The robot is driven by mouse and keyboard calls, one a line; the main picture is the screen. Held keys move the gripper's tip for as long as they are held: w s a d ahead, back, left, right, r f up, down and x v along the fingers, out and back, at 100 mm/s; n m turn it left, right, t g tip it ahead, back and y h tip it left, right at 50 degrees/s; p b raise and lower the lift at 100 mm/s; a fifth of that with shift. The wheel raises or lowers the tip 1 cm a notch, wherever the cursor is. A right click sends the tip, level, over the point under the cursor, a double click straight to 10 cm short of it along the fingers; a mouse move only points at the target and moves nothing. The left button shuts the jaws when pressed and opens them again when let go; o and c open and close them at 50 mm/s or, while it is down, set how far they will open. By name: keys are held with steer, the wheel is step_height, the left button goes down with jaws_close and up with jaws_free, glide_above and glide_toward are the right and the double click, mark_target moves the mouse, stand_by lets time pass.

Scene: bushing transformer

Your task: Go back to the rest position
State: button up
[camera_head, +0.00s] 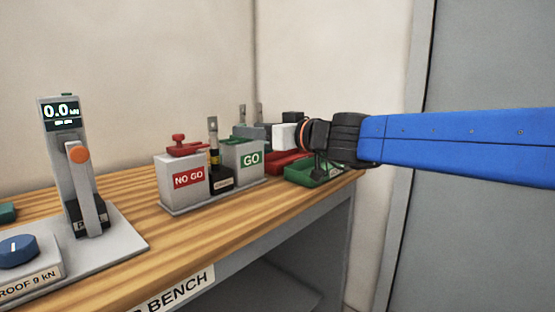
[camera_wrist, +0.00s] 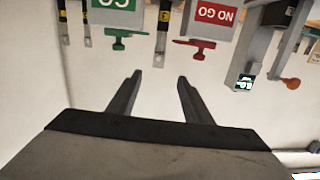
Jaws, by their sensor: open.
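My gripper (camera_wrist: 158,82) shows in the wrist view with its two dark fingers spread apart and nothing between them. In the head view my blue arm reaches in from the right, and its dark wrist end is at the far right end of the bench, in front of the green tray (camera_head: 300,175). The fingers are hard to make out there. The wrist view is upside down, with the bench items along its top edge and pale wall behind the fingers.
The wooden bench (camera_head: 200,240) holds the NO GO box (camera_head: 183,182), the GO box (camera_head: 246,158), a red tray (camera_head: 285,160) and a gauge stand (camera_head: 68,150) reading 0.0. A blue knob (camera_head: 17,250) is front left. A grey door panel (camera_head: 480,230) stands at right.

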steer(key=s+d+f+m+g+h, duration=0.2)
steer(key=s+d+f+m+h, duration=0.1)
steer(key=s+d+f, duration=0.6)
steer(key=s+d+f+m+g+h, duration=0.2)
steer(key=s+d+f+h, duration=0.4)
steer(key=d+f, duration=0.8)
steer(key=s+d+f+m+g+h, duration=0.2)
steer(key=s+d+f+m+h, duration=0.2)
steer(key=s+d+f, duration=0.8)
steer(key=s+d+m, duration=0.1)
steer(key=d, duration=0.2)
steer(key=shift+d+f+h, duration=0.25)
steer(key=shift+f+h, duration=0.05)
steer(key=shift+h, duration=0.1)
steer(key=shift+c, duration=0.5)
